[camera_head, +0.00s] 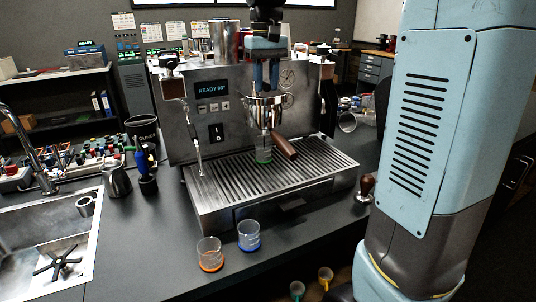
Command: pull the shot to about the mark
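The espresso machine (250,205) stands on the counter with its display (212,89) lit and reading READY with a temperature. A portafilter with a brown wooden handle (285,148) sits under the chrome group head (267,104), its handle angled to the front right. A small clear glass with a green band (263,150) stands on the drip tray below it. Any liquid or mark in it is too small to tell. My gripper (266,86) points down just above the group head with its two fingers apart. Whether something is held between them is unclear.
A glass with an orange base (209,255) and one with a blue base (249,237) stand on the counter in front. A steel pitcher (117,180) and a sink (45,240) are at left. A tamper (366,189) stands right of the drip tray.

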